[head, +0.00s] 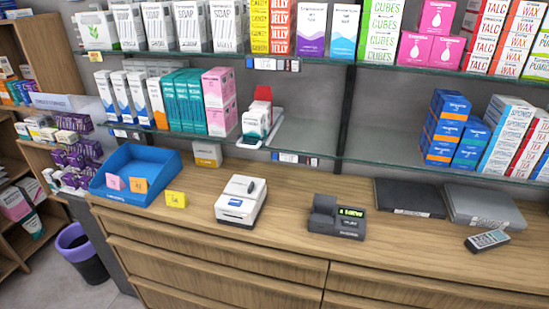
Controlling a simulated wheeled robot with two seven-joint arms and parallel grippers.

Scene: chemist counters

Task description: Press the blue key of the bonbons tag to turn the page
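Small electronic tags sit on the shelf edges. A second tag (298,158) is on the lower shelf edge, right of centre. A third tag (125,134) is on the lower shelf edge at the left. Neither of my grippers is in view.
The wooden counter (290,200) holds a blue tray (135,172), a white printer-like device (241,200), a dark device with a lit display (337,217), flat dark cases and a handset (487,241). Boxes fill much of the glass shelves. A purple bin (82,250) stands on the floor.

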